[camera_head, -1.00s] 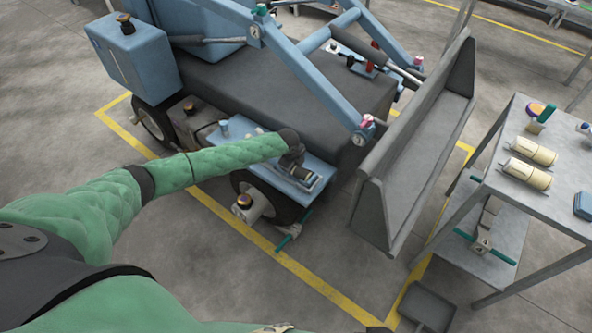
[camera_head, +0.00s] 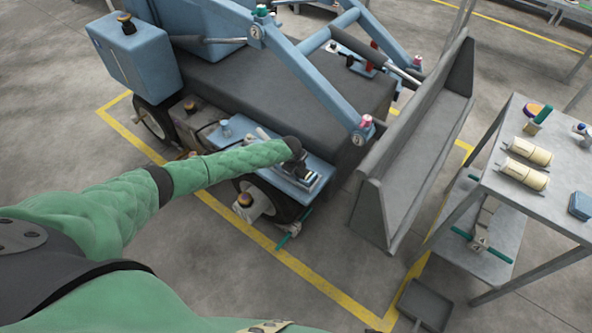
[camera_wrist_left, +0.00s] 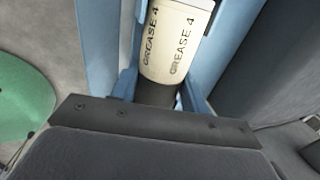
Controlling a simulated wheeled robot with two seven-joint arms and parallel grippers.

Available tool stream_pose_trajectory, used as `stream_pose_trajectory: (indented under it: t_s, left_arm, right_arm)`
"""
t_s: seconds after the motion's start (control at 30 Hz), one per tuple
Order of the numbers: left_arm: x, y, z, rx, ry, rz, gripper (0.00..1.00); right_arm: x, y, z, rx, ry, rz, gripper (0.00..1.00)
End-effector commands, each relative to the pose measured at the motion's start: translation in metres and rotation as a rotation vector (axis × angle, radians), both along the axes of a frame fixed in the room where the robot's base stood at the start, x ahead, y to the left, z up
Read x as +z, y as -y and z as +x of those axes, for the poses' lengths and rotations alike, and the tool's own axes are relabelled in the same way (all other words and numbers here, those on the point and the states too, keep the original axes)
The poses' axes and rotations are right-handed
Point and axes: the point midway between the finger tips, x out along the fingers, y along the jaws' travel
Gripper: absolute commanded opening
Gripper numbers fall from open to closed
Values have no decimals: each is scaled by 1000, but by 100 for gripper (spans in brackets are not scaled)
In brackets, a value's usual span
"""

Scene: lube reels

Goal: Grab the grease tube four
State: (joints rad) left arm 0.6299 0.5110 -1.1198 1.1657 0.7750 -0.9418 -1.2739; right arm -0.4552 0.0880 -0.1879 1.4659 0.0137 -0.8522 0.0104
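The grease tube four (camera_wrist_left: 175,45) is a cream cylinder marked "GREASE 4" with a dark end. In the left wrist view it lies straight ahead of my left gripper, its dark end close to the gripper body, with narrow bluish parts along both sides. I cannot tell whether these are fingers closed on it or a holder. In the head view my left gripper (camera_head: 304,172) is low over the blue platform (camera_head: 262,150) above the cart's wheel. My arm and gripper hide most of the tube there. My right gripper is not in view.
The platform belongs to a blue and dark grey machine (camera_head: 240,85). A tall grey trough (camera_head: 415,150) stands to its right. Further right, a grey table (camera_head: 510,195) bears two cream canisters (camera_head: 525,165) and a blue box (camera_head: 581,205).

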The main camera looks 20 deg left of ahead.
Motion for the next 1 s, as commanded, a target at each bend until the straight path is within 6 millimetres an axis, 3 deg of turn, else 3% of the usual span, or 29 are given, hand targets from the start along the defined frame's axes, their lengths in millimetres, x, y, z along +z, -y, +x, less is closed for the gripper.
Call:
stream_pose_trajectory:
  t_s: [0.33, 0.47, 0.8, 1.0]
  left_arm:
    - [2, 0, 0, 0, 1, 0, 21]
    - [13, 0, 1, -1, 3, -2, 21]
    - [72, 0, 0, -1, 3, -1, 21]
    - [95, 1, -1, 8, 2, -1, 21]
  right_arm:
    - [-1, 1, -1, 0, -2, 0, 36]
    - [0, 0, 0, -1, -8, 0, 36]
    - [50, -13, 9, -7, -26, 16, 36]
    - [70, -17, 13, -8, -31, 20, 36]
